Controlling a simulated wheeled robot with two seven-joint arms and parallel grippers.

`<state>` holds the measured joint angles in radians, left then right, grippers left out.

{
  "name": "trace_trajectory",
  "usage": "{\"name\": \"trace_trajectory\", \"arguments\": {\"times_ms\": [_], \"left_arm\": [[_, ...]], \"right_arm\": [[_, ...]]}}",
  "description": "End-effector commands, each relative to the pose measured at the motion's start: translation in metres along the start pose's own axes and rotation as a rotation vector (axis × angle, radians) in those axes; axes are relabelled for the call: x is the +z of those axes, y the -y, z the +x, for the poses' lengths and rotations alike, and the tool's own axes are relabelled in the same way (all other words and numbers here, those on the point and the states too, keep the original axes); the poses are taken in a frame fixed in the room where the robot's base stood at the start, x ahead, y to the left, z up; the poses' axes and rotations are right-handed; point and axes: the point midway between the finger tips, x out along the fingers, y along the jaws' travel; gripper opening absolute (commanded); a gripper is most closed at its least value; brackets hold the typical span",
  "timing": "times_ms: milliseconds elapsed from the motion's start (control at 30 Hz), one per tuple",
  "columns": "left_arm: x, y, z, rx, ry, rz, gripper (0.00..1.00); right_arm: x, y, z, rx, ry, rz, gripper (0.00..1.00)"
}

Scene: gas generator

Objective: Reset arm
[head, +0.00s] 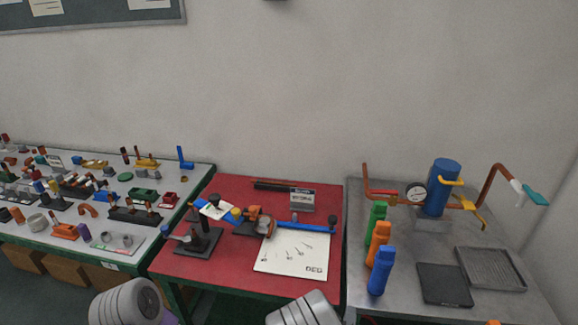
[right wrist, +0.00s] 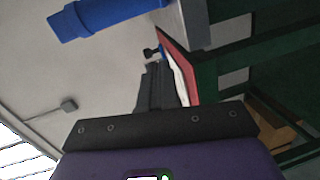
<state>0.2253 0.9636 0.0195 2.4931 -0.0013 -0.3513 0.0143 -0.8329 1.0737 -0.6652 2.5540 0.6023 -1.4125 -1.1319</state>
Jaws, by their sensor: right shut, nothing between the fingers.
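My right gripper (right wrist: 155,75) shows in the right wrist view with its dark fingers together and nothing between them. It points toward the edge of the red table top, apart from it. In the head view a pale rounded part of my right arm (head: 303,308) shows at the bottom, in front of the red table (head: 215,267); its fingers do not show clearly there. A part of my left arm (head: 125,302) is at the bottom left, with its gripper out of sight. The gas generator (head: 441,188), a blue cylinder with orange pipes and a gauge, stands on the right grey table (head: 405,302).
Green, orange and blue bottles (head: 381,270) line the grey table's left edge. A dark plate (head: 445,285) and a ridged tray (head: 490,268) lie to their right. The red table holds a black stand (head: 198,242) and a white sheet (head: 292,259). The left table is crowded with small parts.

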Motion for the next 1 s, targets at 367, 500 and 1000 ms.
{"name": "trace_trajectory", "arguments": {"times_ms": [367, 500, 1000], "left_arm": [[-0.001, 0.0, 0.0, 0.0, -0.002, 0.001, 0.64], [-0.001, 0.0, 0.0, 0.0, -0.002, 0.001, 0.64], [-0.001, 0.0, 0.0, 0.0, -0.002, 0.001, 0.64]], "right_arm": [[0.037, 0.118, -0.016, -0.465, 0.186, 0.426, 0.0], [0.043, 0.174, -0.046, -0.716, 0.339, 0.691, 0.0], [0.013, 0.236, -0.15, -1.319, 0.908, 1.368, 0.0]]}}
